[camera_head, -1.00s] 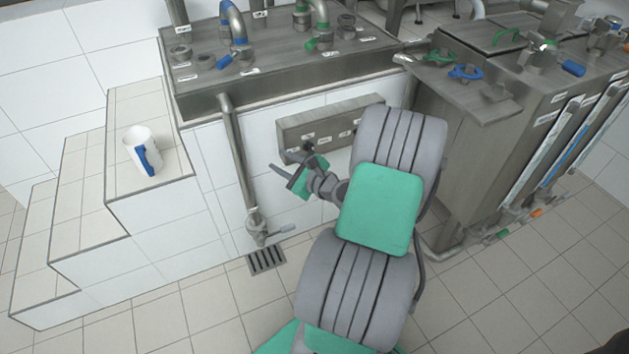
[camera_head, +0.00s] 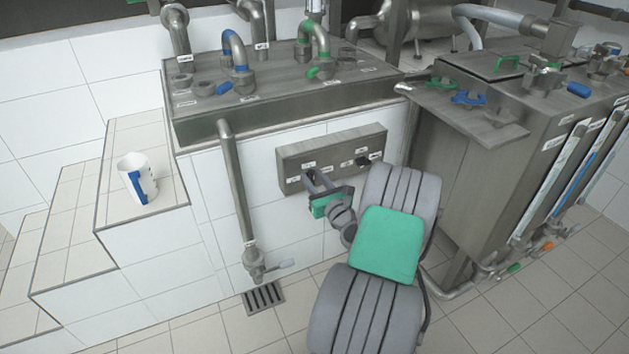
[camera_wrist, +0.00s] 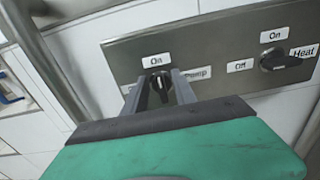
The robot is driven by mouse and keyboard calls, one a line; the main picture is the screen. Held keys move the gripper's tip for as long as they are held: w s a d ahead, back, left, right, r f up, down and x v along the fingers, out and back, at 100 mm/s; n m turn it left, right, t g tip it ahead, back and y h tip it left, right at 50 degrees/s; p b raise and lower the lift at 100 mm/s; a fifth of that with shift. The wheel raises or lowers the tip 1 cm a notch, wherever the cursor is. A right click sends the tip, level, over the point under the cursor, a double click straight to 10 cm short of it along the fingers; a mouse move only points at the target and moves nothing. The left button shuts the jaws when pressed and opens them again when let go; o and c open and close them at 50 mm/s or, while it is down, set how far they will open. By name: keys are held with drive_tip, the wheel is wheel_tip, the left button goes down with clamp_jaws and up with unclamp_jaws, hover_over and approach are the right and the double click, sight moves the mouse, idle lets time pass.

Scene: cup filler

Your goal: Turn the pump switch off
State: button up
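The pump switch (camera_wrist: 160,85) is a dark knob on a steel panel (camera_head: 292,160), below an "On" label and beside a label ending in "ump". Its handle looks roughly upright, toward "On"; the label at its left is mostly hidden by a finger. My gripper (camera_wrist: 161,76) is open, with one finger on each side of the knob in the wrist view. I cannot tell whether either finger touches it. In the head view my gripper (camera_head: 315,180) is at the left part of the panel and hides the switch.
The heat switch (camera_wrist: 280,60), with "Off", "On" and "Heat" labels, is to the right on the same panel. A steel pipe with a valve (camera_head: 254,262) stands left of my gripper. A steel tank (camera_head: 470,190) is close on the right. A white-blue mug (camera_head: 134,178) stands on tiled steps.

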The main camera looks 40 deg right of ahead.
clamp_jaws()
drive_tip(key=shift+n, duration=0.5)
drive_tip(key=n, duration=0.3)
drive_tip(key=shift+a, duration=0.2)
drive_tip(key=n, duration=0.3)
drive_tip(key=shift+w+a+f, duration=0.1)
drive_tip(key=shift+a+f, duration=0.1)
drive_tip(key=n+b, duration=0.1)
drive_tip(key=n, duration=0.2)
drive_tip(key=n+b, duration=0.2)
drive_tip(key=n, duration=0.2)
drive_tip(key=f+n+b, duration=0.1)
drive_tip(key=n+b, duration=0.1)
drive_tip(key=n, duration=0.2)
drive_tip(key=shift+w+a, duration=0.1)
drive_tip(key=shift+a, duration=0.15)
idle(0.3)
